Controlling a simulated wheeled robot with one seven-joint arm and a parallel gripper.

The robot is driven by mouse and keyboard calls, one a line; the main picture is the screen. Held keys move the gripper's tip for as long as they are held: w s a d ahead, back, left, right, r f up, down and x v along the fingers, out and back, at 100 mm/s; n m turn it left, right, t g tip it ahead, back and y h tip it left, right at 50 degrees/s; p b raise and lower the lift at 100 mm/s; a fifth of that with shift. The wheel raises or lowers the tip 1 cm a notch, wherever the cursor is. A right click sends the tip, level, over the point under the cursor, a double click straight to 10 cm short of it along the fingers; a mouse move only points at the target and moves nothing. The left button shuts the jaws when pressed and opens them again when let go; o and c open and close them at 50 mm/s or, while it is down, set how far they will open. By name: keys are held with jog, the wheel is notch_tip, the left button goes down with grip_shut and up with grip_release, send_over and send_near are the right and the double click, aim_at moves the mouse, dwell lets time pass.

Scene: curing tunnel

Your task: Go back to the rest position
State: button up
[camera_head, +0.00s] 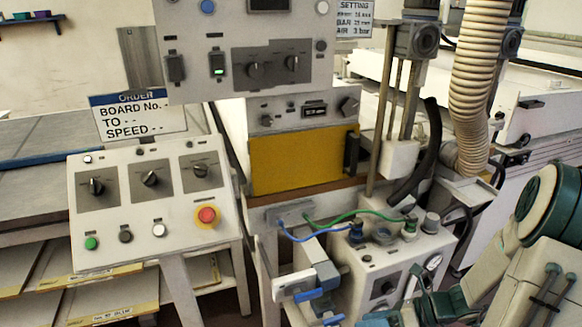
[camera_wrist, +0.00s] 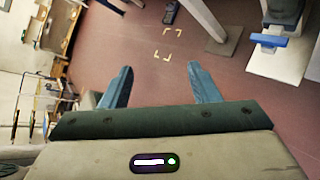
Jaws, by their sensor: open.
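My gripper (camera_wrist: 160,85) shows in the wrist view with its two blue fingers spread wide apart. Nothing is between them, and the reddish-brown floor (camera_wrist: 150,70) shows beyond. In the head view my green and cream arm is at the lower right, partly cut off by the picture's edge. It is beside the grey valve box (camera_head: 385,270) with its gauge and coloured hoses. I cannot tell in the head view whether the arm touches the box.
A sloped control panel (camera_head: 150,205) with a red stop button stands at the left. An upper panel (camera_head: 236,50) and a yellow door (camera_head: 300,162) are in the middle. A ribbed hose (camera_head: 478,85) hangs at the right. A blue-handled fixture (camera_wrist: 268,40) is near my gripper's right side.

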jog(key=s+a+r+n+h, duration=0.1)
jog(key=s+r+n+h, duration=0.2)
jog(key=n, duration=0.6)
jog(key=s+a+r+n+h, duration=0.1)
jog(key=s+r+n+h, duration=0.1)
jog(key=r+n+h, duration=0.3)
jog(key=s+a+r+n+h+p, duration=0.1)
jog(key=s+r+n+h, duration=0.2)
jog(key=r+n, duration=0.5)
jog(key=n+h, duration=0.1)
jog(key=n, duration=0.5)
jog(key=shift+s+r+n+t, duration=0.3)
